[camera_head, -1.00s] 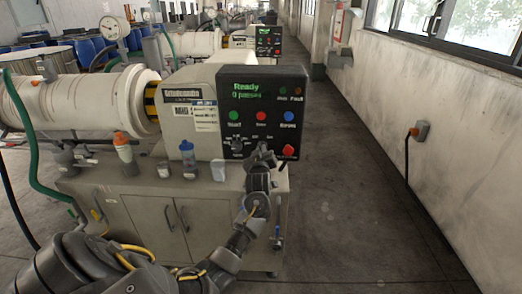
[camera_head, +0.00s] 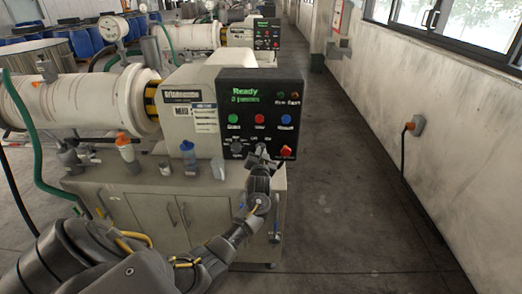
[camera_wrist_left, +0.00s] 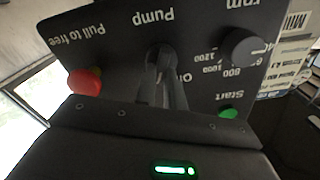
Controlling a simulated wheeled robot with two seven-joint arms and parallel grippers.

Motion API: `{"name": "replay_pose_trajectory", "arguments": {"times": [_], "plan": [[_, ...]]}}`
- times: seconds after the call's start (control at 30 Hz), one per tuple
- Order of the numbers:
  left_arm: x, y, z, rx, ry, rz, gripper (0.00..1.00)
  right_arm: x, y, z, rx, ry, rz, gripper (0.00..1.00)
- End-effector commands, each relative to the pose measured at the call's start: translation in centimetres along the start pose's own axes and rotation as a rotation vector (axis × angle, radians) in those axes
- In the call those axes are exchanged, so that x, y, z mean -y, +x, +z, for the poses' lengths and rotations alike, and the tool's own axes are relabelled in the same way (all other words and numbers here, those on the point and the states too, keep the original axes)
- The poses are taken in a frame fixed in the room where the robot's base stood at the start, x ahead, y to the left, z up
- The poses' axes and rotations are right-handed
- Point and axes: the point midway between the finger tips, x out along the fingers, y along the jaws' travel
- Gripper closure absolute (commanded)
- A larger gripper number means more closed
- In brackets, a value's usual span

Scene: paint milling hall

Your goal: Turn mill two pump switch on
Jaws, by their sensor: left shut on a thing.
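The near mill's black control panel (camera_head: 240,110) faces me and its green display reads "Ready". My left gripper (camera_head: 261,150) is at the panel's lower part, between the dark speed knob (camera_head: 237,147) and the red stop button (camera_head: 286,152). In the left wrist view, the panel appears upside down, and my left gripper (camera_wrist_left: 160,62) is shut on the pump switch (camera_wrist_left: 158,54) below the "Pump" label. The fingers hide most of the switch, and its setting cannot be told. Part of the word "On" shows beside the fingers. My right gripper is not in view.
A bottle with an orange cap (camera_head: 126,150), a blue bottle (camera_head: 188,153) and a small white cup (camera_head: 218,168) stand on the cabinet ledge left of my arm. A second mill panel (camera_head: 267,36) stands farther back. The floor aisle on the right is clear.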

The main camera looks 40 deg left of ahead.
Motion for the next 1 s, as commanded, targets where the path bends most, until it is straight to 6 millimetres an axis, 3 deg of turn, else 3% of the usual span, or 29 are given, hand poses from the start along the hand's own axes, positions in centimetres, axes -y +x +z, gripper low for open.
{"name": "replay_pose_trajectory", "arguments": {"times": [0.3, 0.8, 0.83, 1.0], "plan": [[-0.07, 0.0, 0.0, 0.0, 0.1, 0.0, 1.0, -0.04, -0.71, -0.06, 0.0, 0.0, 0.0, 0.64], [-0.12, 0.0, 0.06, 0.0, 0.116, 0.001, 1.0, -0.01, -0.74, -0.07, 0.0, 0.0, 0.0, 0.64], [-0.12, 0.0, 0.06, 0.0, 0.115, 0.0, 0.85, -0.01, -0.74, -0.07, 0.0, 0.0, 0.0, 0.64], [-0.11, 0.0, 0.05, 0.0, 0.114, 0.0, 0.67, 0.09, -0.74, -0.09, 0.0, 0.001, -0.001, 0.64]]}}
